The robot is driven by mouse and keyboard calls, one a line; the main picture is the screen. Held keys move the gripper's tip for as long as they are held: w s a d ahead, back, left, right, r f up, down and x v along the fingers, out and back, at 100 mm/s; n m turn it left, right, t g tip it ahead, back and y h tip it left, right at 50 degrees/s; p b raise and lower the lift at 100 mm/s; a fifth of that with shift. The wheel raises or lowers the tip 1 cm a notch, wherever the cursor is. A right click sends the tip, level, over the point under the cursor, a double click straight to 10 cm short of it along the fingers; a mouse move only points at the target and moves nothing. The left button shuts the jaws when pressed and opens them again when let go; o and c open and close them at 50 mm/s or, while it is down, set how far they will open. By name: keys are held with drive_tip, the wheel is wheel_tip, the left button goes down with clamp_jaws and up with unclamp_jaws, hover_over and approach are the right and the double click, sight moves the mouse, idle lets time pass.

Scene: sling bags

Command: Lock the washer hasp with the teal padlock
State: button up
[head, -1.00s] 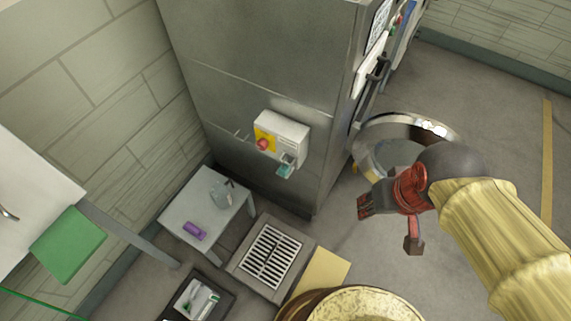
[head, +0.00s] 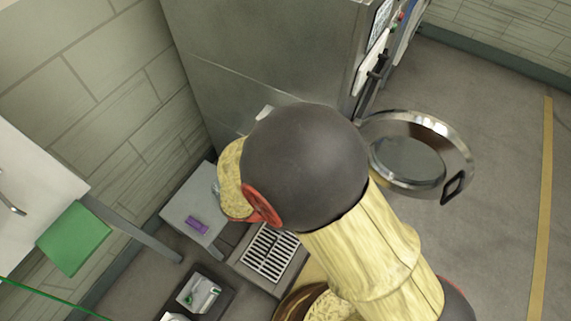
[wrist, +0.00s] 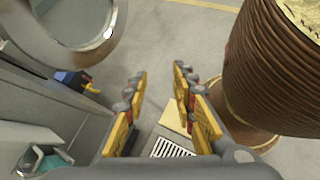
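In the wrist view, a teal piece (wrist: 52,158) that looks like the padlock shows at the lower left edge, beside pale and grey fittings on the washer's side. Whether its shackle is closed cannot be told. The grey washer (head: 260,50) stands at the back in the head view. My arm covers the hasp and nearly all of its white box (head: 264,112) there. My gripper (wrist: 163,100) is open and empty in the wrist view, pointing over the floor, with the teal piece to its left. In the head view my gripper is hidden behind my arm.
The washer's round door (head: 465,160) stands open at the right. A low grey table (head: 178,213) holds a purple item (head: 197,225). A floor grate (head: 270,252) and black tray (head: 228,288) lie in front. A blue-and-yellow item (wrist: 78,82) lies near the washer.

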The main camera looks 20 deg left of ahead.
drive_tip(key=w+a+f+n+t, duration=0.65)
drive_tip(key=a+n+t, duration=0.25)
drive_tip(key=n+t, duration=0.15)
drive_tip(key=w+a+r+n+t+y, duration=0.3)
drive_tip(key=w+a+n+y, duration=0.15)
drive_tip(key=a, duration=0.45)
drive_tip(key=b+x, duration=0.2)
drive_tip(key=x, duration=0.5)
drive_tip(key=shift+w+r, duration=0.2)
drive_tip(key=shift+r, duration=0.15)
drive_tip(key=shift+a, duration=0.1)
drive_tip(key=shift+c, duration=1)
drive_tip(key=c, duration=0.4)
clamp_jaws()
